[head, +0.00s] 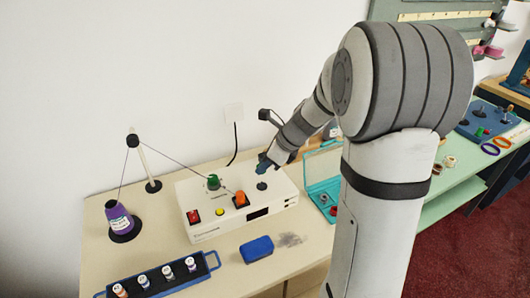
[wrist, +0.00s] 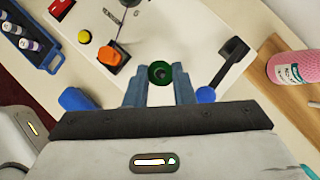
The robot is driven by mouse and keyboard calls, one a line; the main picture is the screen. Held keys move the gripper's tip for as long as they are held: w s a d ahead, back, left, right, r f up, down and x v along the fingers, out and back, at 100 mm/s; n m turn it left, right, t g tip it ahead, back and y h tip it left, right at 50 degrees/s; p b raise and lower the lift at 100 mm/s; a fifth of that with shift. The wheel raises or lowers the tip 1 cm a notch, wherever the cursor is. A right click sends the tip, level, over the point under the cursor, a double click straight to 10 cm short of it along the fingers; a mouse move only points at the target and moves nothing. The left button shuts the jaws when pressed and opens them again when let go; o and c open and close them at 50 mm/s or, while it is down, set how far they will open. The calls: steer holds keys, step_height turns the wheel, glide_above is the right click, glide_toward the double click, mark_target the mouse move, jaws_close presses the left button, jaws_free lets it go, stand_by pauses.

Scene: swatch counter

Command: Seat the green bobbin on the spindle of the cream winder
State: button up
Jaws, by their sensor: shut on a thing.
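My gripper (wrist: 160,82) is shut on the green bobbin (wrist: 160,73), which sits between its blue-grey fingertips with its dark centre facing the wrist camera. In the head view my gripper (head: 267,163) is over the right part of the cream winder (head: 230,231); I cannot make out the held bobbin there. The winder has a red switch (head: 193,216), a yellow button (head: 219,212) and an orange switch (head: 240,199). A black arm (wrist: 236,49) with a blue knob (wrist: 206,95) is beside the gripper. I cannot make out the spindle or whether the bobbin touches it.
A purple thread cone (head: 120,221) and a thread stand (head: 146,163) are left of the winder, with thread running towards it. A blue spool tray (head: 202,270) and a blue block (head: 257,248) lie in front.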

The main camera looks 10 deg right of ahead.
mark_target(265, 187)
steer(key=shift+d+f+b, duration=0.1)
steer(key=shift+f+b, duration=2.4)
steer(key=shift+f, duration=0.35)
steer(key=o, duration=1)
steer(key=shift+r, duration=0.2)
steer(key=v, duration=0.6)
steer(key=shift+d+r, duration=0.1)
steer(key=shift+r, duration=0.05)
steer(key=shift+s+d+r, duration=0.25)
steer(key=shift+s+r, duration=0.05)
steer(key=shift+r, duration=0.2)
